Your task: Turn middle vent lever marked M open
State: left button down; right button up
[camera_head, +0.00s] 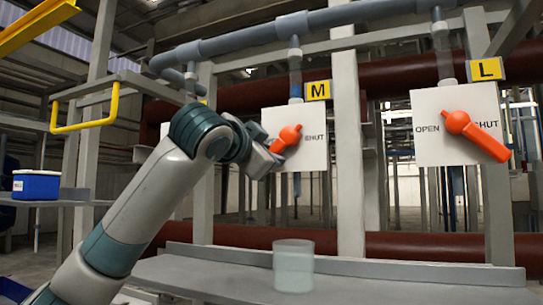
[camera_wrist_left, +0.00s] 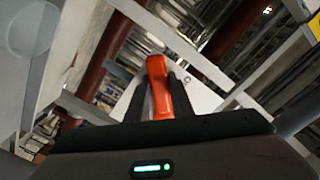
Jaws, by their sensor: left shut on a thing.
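The middle vent lever (camera_head: 289,134) is orange and sits on a white plate below the yellow M sign (camera_head: 318,90). Its handle points down and left from its hub, away from the SHUT lettering on the right of the plate. My left gripper (camera_head: 274,153) is shut on the handle and hides its outer end and the left part of the plate. In the left wrist view the orange lever (camera_wrist_left: 158,80) stands between the two dark fingers (camera_wrist_left: 160,98). My right gripper is in neither view.
To the right, the L plate (camera_head: 440,100) carries another orange lever (camera_head: 477,136) pointing down and right. A translucent cylinder (camera_head: 293,267) stands on the grey shelf (camera_head: 400,283) below. A blue box (camera_head: 36,188) and yellow rail (camera_head: 85,127) are at left.

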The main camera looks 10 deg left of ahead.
pick_arm(q)
jog(key=c, duration=1.6)
grip_release()
jog(key=shift+r, duration=0.1)
jog(key=shift+o, duration=0.2)
jog(key=shift+s, duration=0.1)
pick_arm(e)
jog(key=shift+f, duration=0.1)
